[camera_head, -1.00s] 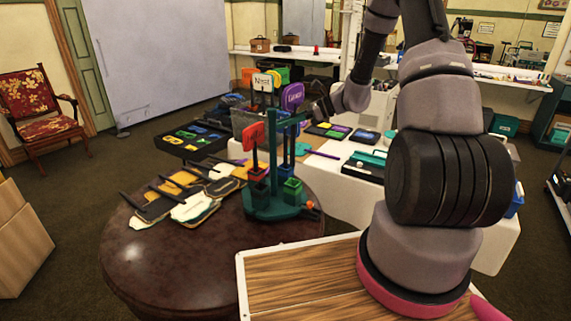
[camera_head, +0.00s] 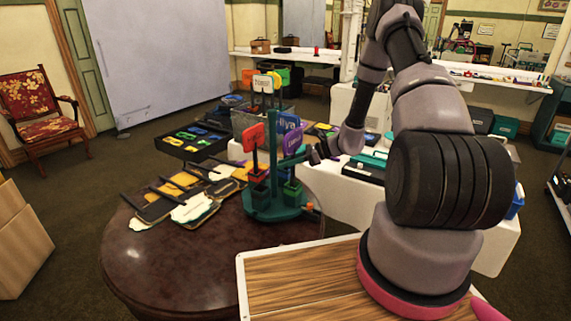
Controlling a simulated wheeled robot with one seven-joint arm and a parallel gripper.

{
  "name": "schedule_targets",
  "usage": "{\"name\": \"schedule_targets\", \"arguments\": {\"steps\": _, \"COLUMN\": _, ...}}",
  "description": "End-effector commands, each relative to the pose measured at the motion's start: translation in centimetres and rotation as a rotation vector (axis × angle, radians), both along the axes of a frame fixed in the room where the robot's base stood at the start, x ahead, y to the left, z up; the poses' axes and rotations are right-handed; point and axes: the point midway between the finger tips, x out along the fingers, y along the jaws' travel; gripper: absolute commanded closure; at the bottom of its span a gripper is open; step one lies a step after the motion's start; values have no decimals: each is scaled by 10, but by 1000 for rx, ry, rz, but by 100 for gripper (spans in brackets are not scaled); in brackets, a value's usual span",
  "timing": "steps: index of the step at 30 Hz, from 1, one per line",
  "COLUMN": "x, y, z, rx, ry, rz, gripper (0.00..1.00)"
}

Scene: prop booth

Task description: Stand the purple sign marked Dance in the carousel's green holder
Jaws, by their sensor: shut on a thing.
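The purple sign (camera_head: 291,141) stands roughly upright over the right side of the carousel. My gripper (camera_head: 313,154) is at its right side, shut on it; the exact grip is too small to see. The carousel (camera_head: 268,208) has a round teal base and a central post and stands on the dark round table. Its green holder (camera_head: 292,190) is at the front right, below the purple sign. The sign's lower end is hard to make out, so I cannot tell whether it is inside the holder.
Dark-handled flat pieces (camera_head: 190,210) cover the left of the round table (camera_head: 160,270). The table's front is clear.

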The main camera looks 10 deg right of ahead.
Motion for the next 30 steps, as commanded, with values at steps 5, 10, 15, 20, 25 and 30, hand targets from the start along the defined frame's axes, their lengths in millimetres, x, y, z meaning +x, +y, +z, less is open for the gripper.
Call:
{"name": "schedule_targets", "arguments": {"steps": 5, "x": 0, "y": 0, "z": -1, "rx": 0, "ry": 1, "rz": 0, "gripper": 100}}
{"name": "schedule_targets", "arguments": {"steps": 10, "x": 0, "y": 0, "z": -7, "rx": 1, "ry": 2, "rz": 0, "gripper": 100}}
{"name": "schedule_targets", "arguments": {"steps": 15, "x": 0, "y": 0, "z": -6, "rx": 0, "ry": 1, "rz": 0, "gripper": 51}}
{"name": "schedule_targets", "arguments": {"steps": 20, "x": 0, "y": 0, "z": -6, "rx": 0, "ry": 1, "rz": 0, "gripper": 51}}
{"name": "schedule_targets", "arguments": {"steps": 25, "x": 0, "y": 0, "z": 2, "rx": 0, "ry": -2, "rz": 1, "gripper": 51}}
{"name": "schedule_targets", "arguments": {"steps": 30, "x": -6, "y": -27, "z": 12, "rx": -1, "ry": 0, "rz": -4, "gripper": 51}}
